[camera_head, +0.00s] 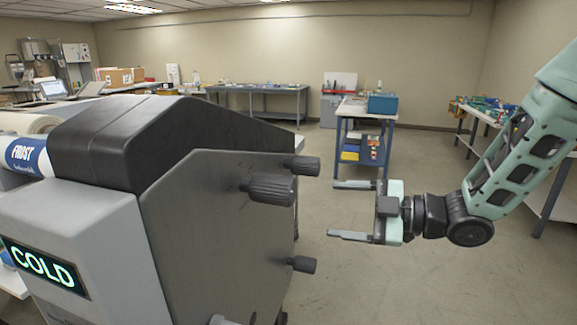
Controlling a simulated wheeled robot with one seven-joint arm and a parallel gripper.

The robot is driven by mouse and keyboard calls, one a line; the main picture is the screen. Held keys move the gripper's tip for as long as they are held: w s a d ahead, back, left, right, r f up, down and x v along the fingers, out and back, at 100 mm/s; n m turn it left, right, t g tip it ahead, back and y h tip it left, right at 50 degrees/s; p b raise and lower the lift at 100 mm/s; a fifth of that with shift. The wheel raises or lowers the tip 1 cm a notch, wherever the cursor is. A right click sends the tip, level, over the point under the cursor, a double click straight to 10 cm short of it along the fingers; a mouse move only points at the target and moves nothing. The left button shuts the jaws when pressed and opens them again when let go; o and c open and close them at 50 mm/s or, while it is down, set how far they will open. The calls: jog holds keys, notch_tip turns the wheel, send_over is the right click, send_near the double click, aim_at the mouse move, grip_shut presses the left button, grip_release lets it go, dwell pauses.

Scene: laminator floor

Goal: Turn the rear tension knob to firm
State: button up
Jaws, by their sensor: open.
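The laminator (210,215) fills the left and middle foreground, with a grey side plate facing right. Dark ribbed knobs stick out from that plate: a large one (272,189) nearer me, a smaller upper one (306,166) behind it, and a smaller lower one (303,264). No tension marking or firm setting is readable, and I cannot tell for sure which is the rear tension knob. My gripper (334,209) is open and empty to the right of the knobs. Its fingers point left toward the plate, with a gap in the picture between them and the knobs.
A green display (42,265) on the laminator's front reads COLD. A blue-framed bench (364,112) with a blue box stands behind my gripper. A bench with tools (480,112) is at the right. Floor around my gripper is clear.

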aim_at(274, 188)
jog(key=shift+n+y, duration=0.6)
jog(key=shift+y, duration=0.2)
jog(key=p+x, duration=0.2)
jog(key=x, duration=0.2)
jog(key=r+p+x, duration=0.1)
jog(key=p+x, duration=0.1)
jog(key=x, duration=0.3)
jog(key=r+p+x, duration=0.1)
jog(key=p+x, duration=0.1)
jog(key=x, duration=0.3)
jog(key=shift+a, duration=0.15)
jog(key=shift+w+a+f+p, duration=0.15)
jog(key=shift+w+a+p, duration=0.1)
jog(key=shift+a+p, duration=0.15)
jog(key=c, duration=1)
